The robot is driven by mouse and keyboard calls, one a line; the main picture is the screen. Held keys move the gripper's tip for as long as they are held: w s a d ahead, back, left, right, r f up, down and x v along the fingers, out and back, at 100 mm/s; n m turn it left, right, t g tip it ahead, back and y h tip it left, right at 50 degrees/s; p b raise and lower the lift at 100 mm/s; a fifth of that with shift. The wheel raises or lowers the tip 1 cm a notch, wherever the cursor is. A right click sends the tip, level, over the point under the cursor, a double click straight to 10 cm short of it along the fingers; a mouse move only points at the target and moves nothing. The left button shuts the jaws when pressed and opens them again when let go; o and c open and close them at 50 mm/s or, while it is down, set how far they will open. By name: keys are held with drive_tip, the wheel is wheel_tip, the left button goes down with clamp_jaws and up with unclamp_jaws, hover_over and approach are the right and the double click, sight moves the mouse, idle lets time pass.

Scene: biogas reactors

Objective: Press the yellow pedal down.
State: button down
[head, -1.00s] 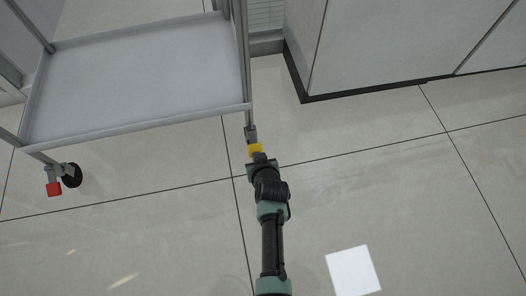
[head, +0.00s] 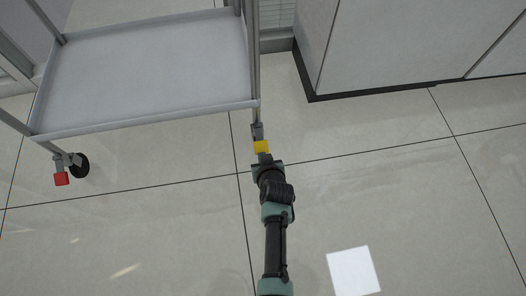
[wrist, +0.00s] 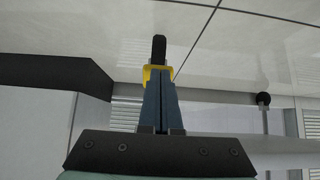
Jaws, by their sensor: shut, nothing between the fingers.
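The yellow pedal (head: 261,147) is a small block on the caster at the cart's near right corner. My gripper (head: 263,156) reaches up to it from the near side, with its tip at or very close to the pedal's near edge. In the wrist view the two blue-grey fingers (wrist: 160,101) are shut together and empty. The yellow pedal (wrist: 147,74) shows partly behind them, with the dark caster wheel (wrist: 159,46) beyond. The fingers hide much of the pedal. I cannot tell whether they touch it or how far down it is.
The grey cart (head: 150,70) stands over the pedal, with a leg just above it. A red pedal (head: 61,179) is on the cart's left caster. A white cabinet (head: 400,45) stands at the back right. The tiled floor right of my arm is clear.

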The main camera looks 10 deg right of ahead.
drive_tip(key=p+v, duration=0.8)
drive_tip(key=v, duration=0.4)
drive_tip(key=shift+r, duration=0.2)
drive_tip(key=shift+w, duration=0.15)
